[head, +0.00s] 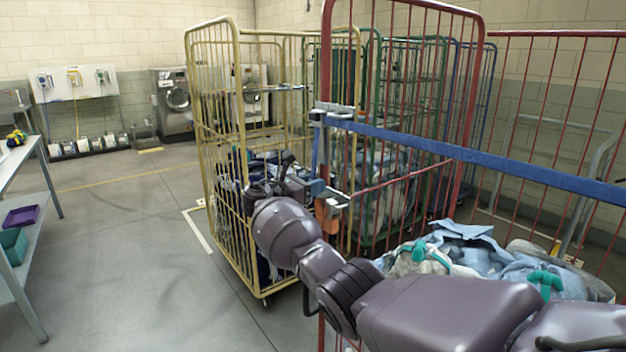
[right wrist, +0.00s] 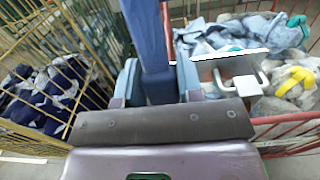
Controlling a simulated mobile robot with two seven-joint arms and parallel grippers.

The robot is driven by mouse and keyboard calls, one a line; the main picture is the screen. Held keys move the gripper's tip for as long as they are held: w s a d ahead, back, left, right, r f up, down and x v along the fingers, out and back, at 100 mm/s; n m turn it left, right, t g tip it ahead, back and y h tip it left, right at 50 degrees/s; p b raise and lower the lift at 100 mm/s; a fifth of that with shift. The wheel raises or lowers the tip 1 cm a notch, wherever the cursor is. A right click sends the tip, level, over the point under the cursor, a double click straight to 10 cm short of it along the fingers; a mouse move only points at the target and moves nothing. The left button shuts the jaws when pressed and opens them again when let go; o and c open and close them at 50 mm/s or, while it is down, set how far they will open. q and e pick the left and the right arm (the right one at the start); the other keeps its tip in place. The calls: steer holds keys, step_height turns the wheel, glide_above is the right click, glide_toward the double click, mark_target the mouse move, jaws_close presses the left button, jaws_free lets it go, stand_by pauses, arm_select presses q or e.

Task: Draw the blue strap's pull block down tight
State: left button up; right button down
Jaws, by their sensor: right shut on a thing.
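The blue strap (head: 470,154) runs across the front of the red cage to a metal fitting (head: 333,112) on its left post. From there its tail (head: 315,150) hangs down to my right gripper (head: 316,189). In the right wrist view the strap (right wrist: 147,35) comes down between the fingers of my right gripper (right wrist: 158,84), which is shut on the strap's lower end. The pull block itself is mostly hidden between the fingers, and I cannot make out its outline. My left gripper is not in view.
The red cage (head: 326,60) holds pale blue laundry (head: 465,245); my right arm passes in front of it. A metal bracket (right wrist: 236,76) sits beside the gripper. A yellow cage (head: 194,110) stands close behind. Open floor (head: 130,260) lies to the left, beside a shelf table (head: 50,180).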

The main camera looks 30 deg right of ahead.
steer(key=shift+f, duration=0.4)
steer(key=c, duration=0.8)
jaws_free()
steer(key=shift+c, duration=0.2)
steer(key=shift+o, duration=0.4)
steer(key=shift+r, duration=0.15)
steer(key=a, duration=1.1)
steer(key=shift+s, duration=0.45)
steer(key=shift+d, duration=0.1)
